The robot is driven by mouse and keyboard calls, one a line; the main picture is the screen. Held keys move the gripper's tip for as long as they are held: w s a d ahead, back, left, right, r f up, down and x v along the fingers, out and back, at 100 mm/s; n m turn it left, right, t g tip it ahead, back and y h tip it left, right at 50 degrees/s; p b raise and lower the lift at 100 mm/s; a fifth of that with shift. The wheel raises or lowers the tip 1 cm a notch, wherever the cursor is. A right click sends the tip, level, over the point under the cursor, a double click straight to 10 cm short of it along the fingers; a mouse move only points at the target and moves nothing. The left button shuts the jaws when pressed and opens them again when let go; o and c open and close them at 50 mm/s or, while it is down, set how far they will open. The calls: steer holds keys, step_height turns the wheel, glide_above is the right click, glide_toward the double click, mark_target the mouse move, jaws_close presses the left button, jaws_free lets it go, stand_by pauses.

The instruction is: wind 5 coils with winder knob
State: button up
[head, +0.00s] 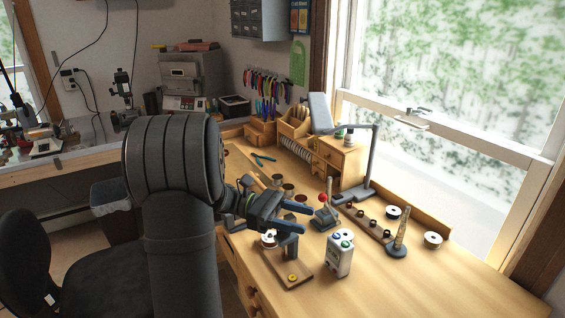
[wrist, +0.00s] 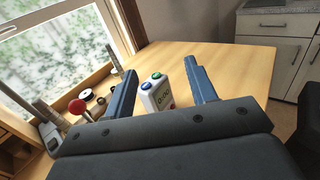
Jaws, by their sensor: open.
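My gripper (head: 300,218) is open and empty, its two blue fingers reaching right above the bench. Below it stands a small device with a wooden base (head: 285,272), a dark post (head: 289,249) and a yellow disc (head: 292,278); it looks like the winder. A white round part (head: 268,239) shows left of the post, partly hidden by my gripper; I cannot tell which part is the knob. A white box with green and blue buttons (head: 340,255) stands to its right. In the wrist view the box (wrist: 156,94) appears between my fingers (wrist: 163,84), beyond them, apart. The winder is not clear there.
A red-ball lever device (head: 325,214) stands just beyond my fingers. A wooden rack with spools (head: 364,219), a tapered stick on a dark base (head: 398,245) and a white spool (head: 432,239) are at the right. The bench's front right is clear.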

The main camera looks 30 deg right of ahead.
steer(key=f, duration=0.2)
steer(key=w+f, duration=0.1)
steer(key=f, duration=0.1)
steer(key=shift+w+a+f, duration=0.2)
steer(key=shift+f, duration=0.15)
steer(key=shift+w+f+n+t+h, duration=0.1)
steer(key=shift+f+n+t+h, duration=0.05)
steer(key=shift+n+t+h, duration=0.85)
steer(key=shift+t+h, duration=0.1)
steer(key=shift+h, duration=0.1)
steer(key=n+t+h, duration=0.2)
steer(key=t, duration=0.1)
steer(key=shift+w+d, duration=0.15)
steer(key=shift+d, duration=0.05)
steer(key=v, duration=1.7)
step_height(320, 180, up, 18)
steer(key=m+t+y, duration=0.9)
steer(key=m+y, duration=0.6)
steer(key=m, duration=2)
glide_above(292, 237)
steer(key=w+a, duration=0.1)
steer(key=a, duration=0.1)
steer(key=shift+w, duration=0.2)
